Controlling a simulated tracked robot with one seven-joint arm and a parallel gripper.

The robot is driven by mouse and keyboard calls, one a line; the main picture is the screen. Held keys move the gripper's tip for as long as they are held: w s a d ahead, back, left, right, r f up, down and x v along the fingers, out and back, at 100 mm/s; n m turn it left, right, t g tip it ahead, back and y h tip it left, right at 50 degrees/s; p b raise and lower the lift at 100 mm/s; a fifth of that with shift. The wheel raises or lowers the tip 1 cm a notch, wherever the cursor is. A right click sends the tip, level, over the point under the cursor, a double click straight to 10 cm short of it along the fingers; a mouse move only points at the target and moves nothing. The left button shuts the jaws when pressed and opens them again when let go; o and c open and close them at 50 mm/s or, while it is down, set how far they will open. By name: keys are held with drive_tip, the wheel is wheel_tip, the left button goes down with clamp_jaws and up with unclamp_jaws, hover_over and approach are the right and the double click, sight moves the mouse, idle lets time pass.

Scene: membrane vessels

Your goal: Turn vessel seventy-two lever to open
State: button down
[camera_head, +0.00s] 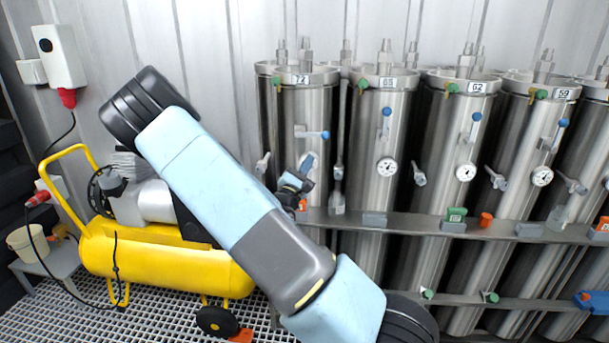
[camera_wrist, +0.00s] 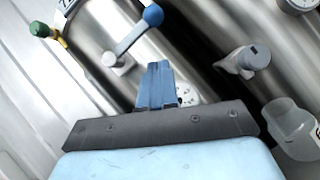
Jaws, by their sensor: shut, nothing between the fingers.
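Vessel seventy-two (camera_head: 285,110) is the steel cylinder at the left end of the row, labelled 72. Its lever (camera_head: 312,133) has a blue end and lies about level, pointing right. In the wrist view the lever (camera_wrist: 133,38) runs from a pale pivot up to a blue ball knob (camera_wrist: 153,14), tilted by the camera's roll. My gripper (camera_head: 307,163) is below the lever in the head view, in front of the vessel. In the wrist view my gripper (camera_wrist: 157,66) has its blue fingers together and empty, apart from the lever. A dial gauge (camera_wrist: 184,98) is partly hidden behind the fingers.
Neighbouring vessels (camera_head: 387,140) stand close on the right, with their own blue-ended levers pointing upward. A grey valve fitting (camera_wrist: 247,61) and a clear bottle (camera_wrist: 290,125) stick out to the right. A yellow compressor (camera_head: 150,260) stands at left. A steel rail (camera_head: 400,222) crosses the vessels.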

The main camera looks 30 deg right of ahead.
sight(312, 135)
drive_tip(key=shift+w+d+r, duration=0.2)
drive_tip(key=shift+d+r, duration=1.6)
drive_tip(key=shift+r, duration=0.3)
